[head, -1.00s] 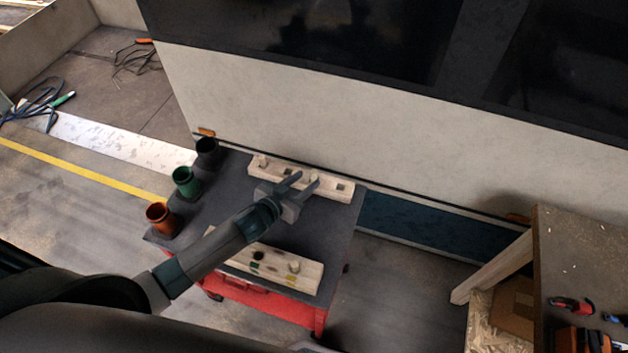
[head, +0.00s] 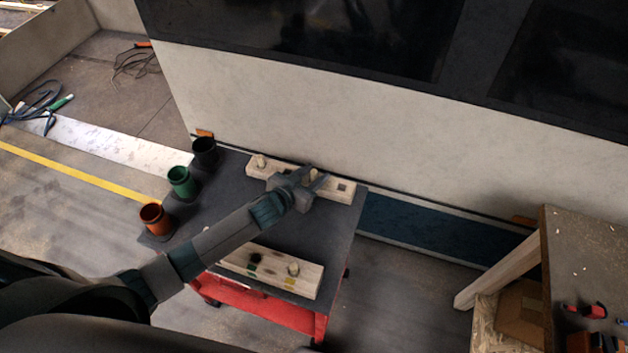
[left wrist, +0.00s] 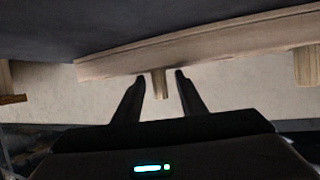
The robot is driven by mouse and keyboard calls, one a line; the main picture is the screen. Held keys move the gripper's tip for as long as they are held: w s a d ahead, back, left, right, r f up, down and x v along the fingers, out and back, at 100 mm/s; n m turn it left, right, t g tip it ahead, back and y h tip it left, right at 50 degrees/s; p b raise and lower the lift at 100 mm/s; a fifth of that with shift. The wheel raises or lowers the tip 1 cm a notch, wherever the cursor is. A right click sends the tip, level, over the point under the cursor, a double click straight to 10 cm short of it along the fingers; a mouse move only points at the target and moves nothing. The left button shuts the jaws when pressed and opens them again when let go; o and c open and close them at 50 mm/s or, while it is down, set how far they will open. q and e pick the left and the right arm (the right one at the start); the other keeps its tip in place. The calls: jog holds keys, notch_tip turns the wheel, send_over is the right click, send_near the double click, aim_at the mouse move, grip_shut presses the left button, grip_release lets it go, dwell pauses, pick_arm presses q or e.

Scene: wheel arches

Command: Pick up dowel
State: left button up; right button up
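A pale wooden block (head: 258,171) lies along the far edge of the cart top. A short dowel (head: 262,161) stands near its left end and a dark square hole (head: 342,188) shows near its right end. My left gripper (head: 317,177) is over the middle of this block and hides part of it. In the left wrist view, a dowel (left wrist: 160,84) sticks out of the block's edge (left wrist: 110,65) between my two open fingertips. Small gaps show on both sides of it. Another dowel (left wrist: 306,66) shows at the right. My right gripper is not in view.
A nearer wooden block (head: 305,281) holds a dowel (head: 293,269) and has coloured marks. Orange (head: 155,218), green (head: 182,182) and black (head: 205,152) cups stand along the cart's left side. A pale wall rises behind the cart. The dark cart top (head: 325,228) is clear between the blocks.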

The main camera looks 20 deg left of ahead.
aim_at(316, 172)
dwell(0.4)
pick_arm(q)
grip_shut()
jog(key=shift+r, duration=0.2)
jog(key=shift+r, duration=0.45)
jog(key=r, duration=0.1)
jog(key=r+b, duration=0.1)
jog(key=r, duration=0.1)
jog(key=shift+d, duration=0.35)
jog(key=d+r+b, duration=0.3)
jog(key=d+r, duration=0.4)
jog(key=d, duration=0.4)
jog(key=shift+s, duration=0.3)
jog(key=shift+s+f, duration=0.1)
